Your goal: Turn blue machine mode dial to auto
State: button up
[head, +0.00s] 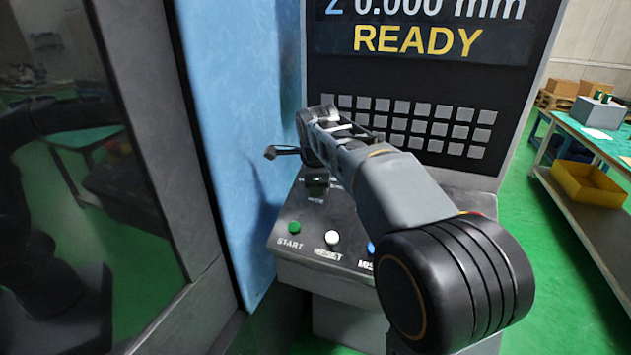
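The blue machine's mode dial (317,182) is a small black knob on the sloping control panel (290,255), above the partly readable MODE label. I cannot read which position it points to. My arm reaches over the panel from the lower right. My gripper (273,152) is at the far end of the arm, above and left of the dial, near the blue machine wall (237,110). It appears apart from the dial. Its fingers are small and dark, and I cannot tell whether they are open or shut.
A green START button (294,228), a white RESET button (332,237) and a partly hidden blue button (371,248) sit on the panel. A keypad (460,131) and a READY screen (420,40) stand behind. A workbench with a yellow bin (585,184) is at right.

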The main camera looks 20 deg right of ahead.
jog(key=v, duration=1.3)
jog(key=shift+s+r+p, duration=0.15)
jog(key=shift+r+p, duration=0.25)
